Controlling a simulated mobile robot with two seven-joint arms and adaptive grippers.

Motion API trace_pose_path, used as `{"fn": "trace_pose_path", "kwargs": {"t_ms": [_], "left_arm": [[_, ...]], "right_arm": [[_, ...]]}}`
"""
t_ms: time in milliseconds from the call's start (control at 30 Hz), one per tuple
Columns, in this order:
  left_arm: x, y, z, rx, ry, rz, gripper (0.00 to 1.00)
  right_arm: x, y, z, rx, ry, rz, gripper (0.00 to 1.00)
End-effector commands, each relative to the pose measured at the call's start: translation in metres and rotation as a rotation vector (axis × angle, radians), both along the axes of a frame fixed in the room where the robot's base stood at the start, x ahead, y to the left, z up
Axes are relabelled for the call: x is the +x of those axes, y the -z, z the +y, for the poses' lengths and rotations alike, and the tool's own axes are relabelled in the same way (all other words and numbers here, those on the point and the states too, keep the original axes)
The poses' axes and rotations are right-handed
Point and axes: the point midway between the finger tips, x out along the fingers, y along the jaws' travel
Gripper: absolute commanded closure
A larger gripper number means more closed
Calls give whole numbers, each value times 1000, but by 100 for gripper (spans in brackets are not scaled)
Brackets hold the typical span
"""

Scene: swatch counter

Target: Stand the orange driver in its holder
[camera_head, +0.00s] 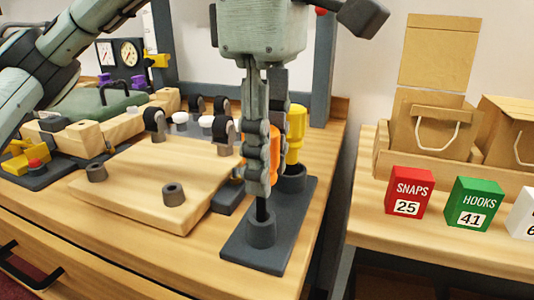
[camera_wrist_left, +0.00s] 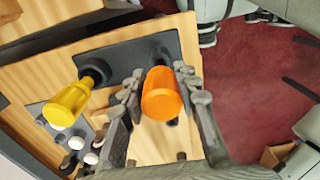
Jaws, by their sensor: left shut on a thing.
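The orange driver (camera_head: 275,140) is upright between the fingers of my left gripper (camera_head: 258,175), which is shut on its handle. Its dark shaft (camera_head: 262,210) points down into the front cup (camera_head: 262,234) of the dark holder base (camera_head: 238,252). How deep the tip sits in the cup cannot be told. My right gripper is not in view.
A wooden board (camera_head: 150,195) with dark rings and rollers lies left of the holder. A small dark block (camera_head: 229,199) sits close to the base. Red (camera_head: 410,190) and green (camera_head: 474,203) boxes stand on a separate counter at the right, across a gap.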

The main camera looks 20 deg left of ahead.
Motion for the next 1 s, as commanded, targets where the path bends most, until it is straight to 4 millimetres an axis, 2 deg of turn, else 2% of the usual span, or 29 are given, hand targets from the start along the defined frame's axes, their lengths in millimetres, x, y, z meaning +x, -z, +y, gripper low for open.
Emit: {"fn": "trace_pose_path", "kwargs": {"t_ms": [500,1000], "left_arm": [[0,14,0,0,0,0,100],[0,17,0,0,0,0,100]], "right_arm": [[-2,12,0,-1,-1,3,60],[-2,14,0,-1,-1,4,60]]}}
